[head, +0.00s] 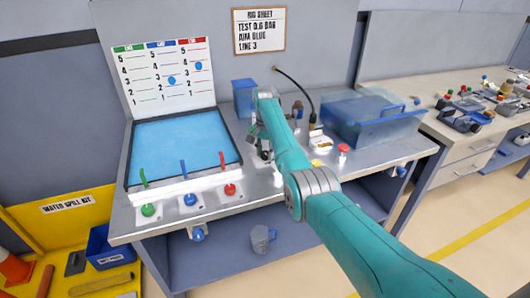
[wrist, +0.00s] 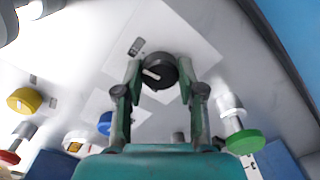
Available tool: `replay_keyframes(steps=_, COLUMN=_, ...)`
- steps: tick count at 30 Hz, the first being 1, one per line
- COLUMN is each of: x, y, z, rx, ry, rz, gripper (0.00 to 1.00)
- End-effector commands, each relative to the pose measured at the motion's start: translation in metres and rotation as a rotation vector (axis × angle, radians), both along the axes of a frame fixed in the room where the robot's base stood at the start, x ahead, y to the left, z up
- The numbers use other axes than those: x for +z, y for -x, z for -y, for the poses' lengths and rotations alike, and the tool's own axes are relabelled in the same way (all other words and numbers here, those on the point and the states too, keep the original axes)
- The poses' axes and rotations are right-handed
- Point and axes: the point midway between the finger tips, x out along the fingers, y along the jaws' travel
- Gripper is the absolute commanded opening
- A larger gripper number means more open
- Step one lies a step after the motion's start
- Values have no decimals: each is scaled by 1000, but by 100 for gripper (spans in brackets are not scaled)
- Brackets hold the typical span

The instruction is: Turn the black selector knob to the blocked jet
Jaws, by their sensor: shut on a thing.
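The black selector knob (wrist: 160,69) sits on a pale square plate (wrist: 185,35) in the wrist view. Its white pointer mark lies on the side toward the left finger. My gripper (wrist: 160,72) is shut on the knob, one finger on each side. In the head view my gripper (head: 262,148) is down at the bench right of the blue pool, and my arm hides the knob. Green (head: 143,178), blue (head: 183,170) and red (head: 221,160) jets stand along the pool's front edge. I cannot tell which jet is blocked.
Green (head: 148,210), blue (head: 190,199) and red (head: 230,190) knobs sit before the pool. A clear blue tank (head: 370,118) stands right of my arm. A board (head: 160,80) with blue dots and a rig sheet (head: 259,31) reading "AIM BLUE" are behind.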

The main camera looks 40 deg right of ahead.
Motion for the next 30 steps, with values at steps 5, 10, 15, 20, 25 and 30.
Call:
replay_keyframes(steps=5, x=0, y=0, z=0, rx=-74, ry=1, rz=1, gripper=4)
replay_keyframes(steps=10, x=0, y=0, z=0, rx=-114, ry=1, rz=1, gripper=4)
replay_keyframes(steps=15, x=0, y=0, z=0, rx=-127, ry=1, rz=1, gripper=4)
replay_keyframes(steps=20, x=0, y=0, z=0, rx=-127, ry=1, rz=1, gripper=4)
replay_keyframes(steps=25, x=0, y=0, z=0, rx=-127, ry=1, rz=1, gripper=41)
replay_keyframes(steps=30, x=0, y=0, z=0, rx=-127, ry=1, rz=1, gripper=64)
